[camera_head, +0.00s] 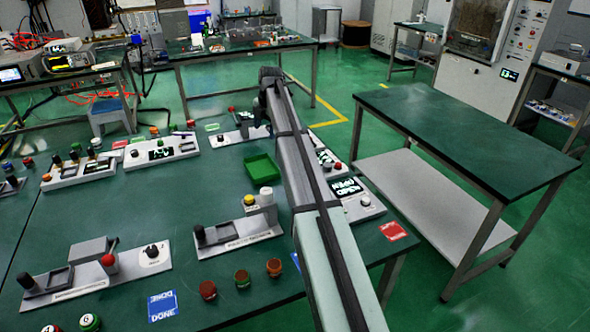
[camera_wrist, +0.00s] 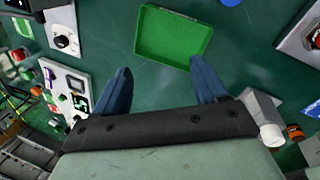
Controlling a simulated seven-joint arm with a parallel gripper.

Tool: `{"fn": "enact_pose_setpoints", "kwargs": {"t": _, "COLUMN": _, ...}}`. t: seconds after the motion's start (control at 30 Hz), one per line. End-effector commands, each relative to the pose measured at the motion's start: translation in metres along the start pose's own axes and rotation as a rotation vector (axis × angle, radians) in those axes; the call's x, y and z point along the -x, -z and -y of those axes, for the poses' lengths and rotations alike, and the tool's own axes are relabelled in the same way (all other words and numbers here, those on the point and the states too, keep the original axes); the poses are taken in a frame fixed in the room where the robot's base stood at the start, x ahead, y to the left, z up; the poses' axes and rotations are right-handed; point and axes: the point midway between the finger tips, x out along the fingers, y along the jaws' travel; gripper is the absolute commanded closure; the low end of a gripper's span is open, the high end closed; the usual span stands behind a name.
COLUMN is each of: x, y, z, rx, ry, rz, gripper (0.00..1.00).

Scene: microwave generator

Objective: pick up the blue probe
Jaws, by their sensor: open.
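A small, thin dark blue-violet stick (camera_head: 183,134), which may be the blue probe, lies at the back edge of a white instrument panel (camera_head: 160,152) left of centre in the head view; it is too small to be sure. My gripper (camera_wrist: 160,66) shows in the wrist view as two blue fingers spread apart with nothing between them. They are over the green table, near a green tray (camera_wrist: 172,35). In the head view my arm mostly hides the gripper. A blue shape (camera_wrist: 231,2) is cut off at the wrist view's top edge; I cannot tell what it is.
The green tray (camera_head: 262,168) looks empty. White panels with knobs and displays, such as one with a screen (camera_head: 350,190), stand around it. A blue DONE card (camera_head: 162,306) and a red card (camera_head: 393,231) lie near the front. A bare side table (camera_head: 450,125) stands right.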

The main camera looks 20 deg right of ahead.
Motion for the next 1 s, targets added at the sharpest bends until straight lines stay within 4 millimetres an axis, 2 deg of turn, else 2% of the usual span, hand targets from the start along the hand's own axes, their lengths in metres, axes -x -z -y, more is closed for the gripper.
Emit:
{"fn": "enact_pose_setpoints", "kwargs": {"t": 0.03, "x": -0.002, "y": -0.018, "z": 0.023, "rx": -0.007, "ry": 0.051, "rz": -0.004, "gripper": 0.28}}
{"fn": "enact_pose_setpoints", "kwargs": {"t": 0.1, "x": -0.003, "y": -0.035, "z": 0.049, "rx": -0.010, "ry": 0.114, "rz": -0.013, "gripper": 0.28}}
{"fn": "enact_pose_setpoints", "kwargs": {"t": 0.2, "x": -0.004, "y": -0.050, "z": 0.075, "rx": -0.015, "ry": 0.178, "rz": -0.026, "gripper": 0.28}}
{"fn": "enact_pose_setpoints", "kwargs": {"t": 0.3, "x": -0.004, "y": -0.058, "z": 0.090, "rx": -0.017, "ry": 0.213, "rz": -0.035, "gripper": 0.28}}
{"fn": "enact_pose_setpoints", "kwargs": {"t": 0.57, "x": -0.020, "y": -0.059, "z": 0.099, "rx": -0.017, "ry": 0.225, "rz": -0.038, "gripper": 0.28}}
{"fn": "enact_pose_setpoints", "kwargs": {"t": 0.83, "x": -0.065, "y": -0.057, "z": 0.108, "rx": -0.018, "ry": 0.224, "rz": -0.039, "gripper": 0.28}}
{"fn": "enact_pose_setpoints", "kwargs": {"t": 1.0, "x": -0.084, "y": -0.056, "z": 0.112, "rx": -0.018, "ry": 0.223, "rz": -0.038, "gripper": 0.28}}
